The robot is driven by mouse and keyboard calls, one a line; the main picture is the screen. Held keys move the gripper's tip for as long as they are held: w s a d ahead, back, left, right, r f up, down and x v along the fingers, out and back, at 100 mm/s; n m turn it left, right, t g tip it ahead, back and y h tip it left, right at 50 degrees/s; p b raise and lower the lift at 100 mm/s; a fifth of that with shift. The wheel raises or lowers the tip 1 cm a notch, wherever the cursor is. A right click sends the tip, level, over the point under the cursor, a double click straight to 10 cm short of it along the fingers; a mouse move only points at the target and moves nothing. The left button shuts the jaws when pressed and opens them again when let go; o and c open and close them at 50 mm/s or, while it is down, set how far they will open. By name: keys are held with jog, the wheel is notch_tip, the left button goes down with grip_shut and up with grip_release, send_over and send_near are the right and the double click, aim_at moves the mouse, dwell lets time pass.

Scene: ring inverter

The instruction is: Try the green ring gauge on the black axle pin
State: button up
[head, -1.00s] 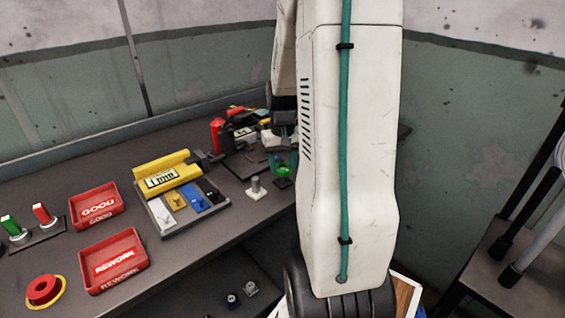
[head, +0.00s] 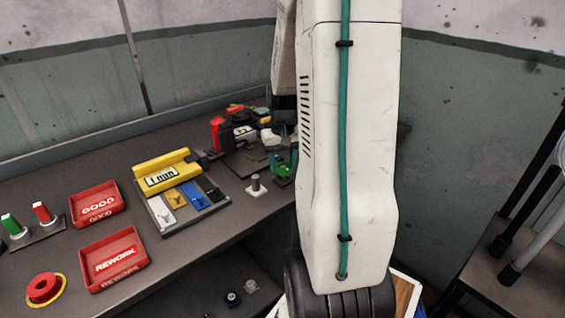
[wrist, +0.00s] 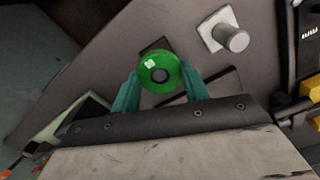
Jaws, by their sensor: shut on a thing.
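The green ring gauge (wrist: 146,72) is held flat between the two teal fingers of my gripper (wrist: 160,71) in the wrist view. It has a pale square mark and a dark centre hole. A dark square base (wrist: 155,45) shows partly from under the ring. The black axle pin itself is not clear; the ring covers the middle of that base, so I cannot tell whether the pin is inside the hole.
A silver pin on a pale square base (wrist: 236,40) stands close by, also in the head view (head: 256,184). A yellow gauge block (head: 160,178), blue and grey pieces, and red GOOD (head: 95,207) and REWORK (head: 115,265) trays lie left. Clutter stands behind.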

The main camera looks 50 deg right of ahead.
jog(key=shift+r, duration=0.15)
jog(key=shift+r, duration=3.2)
